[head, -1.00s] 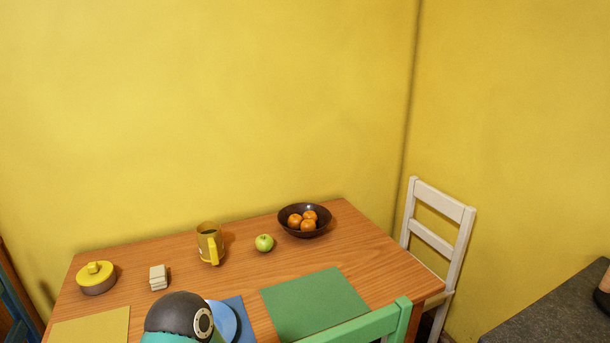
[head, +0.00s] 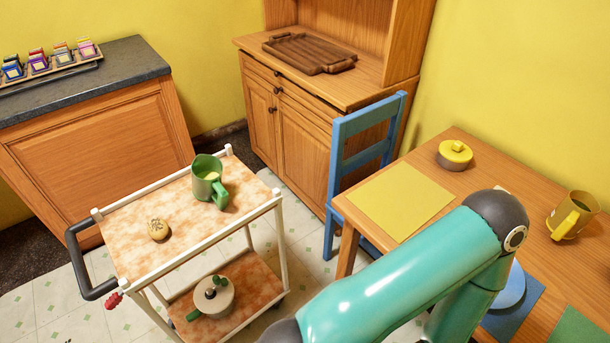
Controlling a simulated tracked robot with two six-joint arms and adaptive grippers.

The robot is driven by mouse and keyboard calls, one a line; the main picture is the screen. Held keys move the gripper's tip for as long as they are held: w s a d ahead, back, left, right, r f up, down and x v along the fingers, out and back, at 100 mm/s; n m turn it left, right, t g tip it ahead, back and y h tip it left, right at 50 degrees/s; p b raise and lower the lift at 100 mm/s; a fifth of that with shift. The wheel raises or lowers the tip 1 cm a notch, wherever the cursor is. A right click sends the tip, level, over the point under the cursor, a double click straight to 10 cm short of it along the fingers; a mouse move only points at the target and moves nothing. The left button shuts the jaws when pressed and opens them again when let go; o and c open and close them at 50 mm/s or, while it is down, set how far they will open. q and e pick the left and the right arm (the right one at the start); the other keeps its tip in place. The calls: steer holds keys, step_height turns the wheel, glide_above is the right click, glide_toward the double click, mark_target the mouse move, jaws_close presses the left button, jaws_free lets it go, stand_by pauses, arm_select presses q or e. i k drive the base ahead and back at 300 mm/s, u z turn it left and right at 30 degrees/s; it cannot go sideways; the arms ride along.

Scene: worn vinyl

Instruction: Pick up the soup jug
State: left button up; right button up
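A green jug (head: 209,181) with a handle and something yellowish inside stands upright on the top shelf of a trolley, near its far end. A yellow jug (head: 572,214) with a handle stands on the wooden table at the right edge; its inside is hard to make out. I cannot tell from looks alone which is the soup jug. One of my teal arms crosses the lower right, in front of the table. Neither gripper shows.
The trolley (head: 128,249) also bears a small round tan item (head: 158,229) and, on its lower shelf, a lidded pot (head: 213,296). A blue chair (head: 340,175) stands between sideboard (head: 295,135) and table (head: 345,213). A dark counter (head: 120,75) is at left.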

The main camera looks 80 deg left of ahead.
mark_target(207, 170)
steer(key=z, duration=0.05)
steer(key=i, duration=0.25)
steer(key=u, duration=2.9)
